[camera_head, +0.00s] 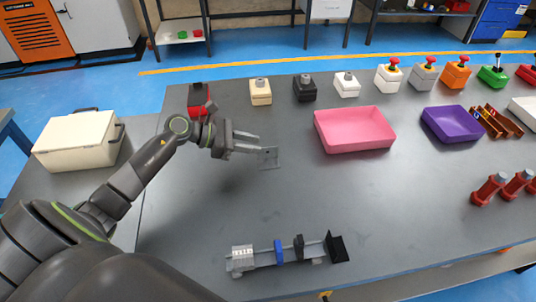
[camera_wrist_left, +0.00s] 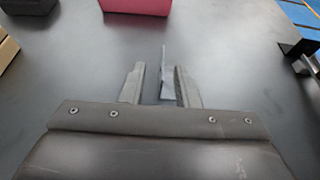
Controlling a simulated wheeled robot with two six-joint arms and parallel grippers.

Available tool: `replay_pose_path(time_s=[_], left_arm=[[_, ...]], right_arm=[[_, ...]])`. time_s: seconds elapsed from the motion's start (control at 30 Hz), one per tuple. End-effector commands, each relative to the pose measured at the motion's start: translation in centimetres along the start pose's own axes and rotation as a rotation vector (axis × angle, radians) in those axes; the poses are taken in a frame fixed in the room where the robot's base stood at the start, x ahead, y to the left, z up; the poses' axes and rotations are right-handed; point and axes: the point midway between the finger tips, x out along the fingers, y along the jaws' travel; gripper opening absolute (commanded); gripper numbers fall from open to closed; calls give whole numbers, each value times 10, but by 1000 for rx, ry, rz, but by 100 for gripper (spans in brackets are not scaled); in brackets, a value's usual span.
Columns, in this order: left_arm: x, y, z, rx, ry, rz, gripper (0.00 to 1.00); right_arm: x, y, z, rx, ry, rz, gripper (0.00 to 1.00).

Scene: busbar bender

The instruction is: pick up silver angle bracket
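The silver angle bracket (camera_head: 270,159) stands on the grey table, with one thin plate upright. My left gripper (camera_head: 259,144) is low over the table at the bracket, its fingers pointing right. In the left wrist view the upright plate of the bracket (camera_wrist_left: 164,77) shows between the two fingers of the left gripper (camera_wrist_left: 159,67). A gap shows on both sides of the plate, so the gripper is open. The bracket's lower part is partly hidden there. My right gripper is in neither view.
A pink tray (camera_head: 355,141) and a purple tray (camera_head: 452,124) lie to the right. A rail fixture with a blue block (camera_head: 279,251) lies near the front edge. Several button boxes line the back. A cream case (camera_head: 75,142) stands at left. The table's middle is clear.

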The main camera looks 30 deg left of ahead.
Motion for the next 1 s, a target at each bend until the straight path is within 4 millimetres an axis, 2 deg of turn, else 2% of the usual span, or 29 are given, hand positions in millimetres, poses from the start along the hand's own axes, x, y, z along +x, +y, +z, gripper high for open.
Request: replay_pose_path(time_s=[0.13,0.4,0.6,0.73,1.0], left_arm=[[16,0,2,-1,-3,0,28],[30,-1,0,-2,-1,0,28],[54,-4,-2,-3,-3,-2,28],[69,-3,-3,-1,-2,0,28],[75,-4,-6,1,1,0,28]], right_arm=[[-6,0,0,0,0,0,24],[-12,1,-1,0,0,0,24],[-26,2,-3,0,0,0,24],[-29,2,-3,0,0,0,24],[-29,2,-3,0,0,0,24]])
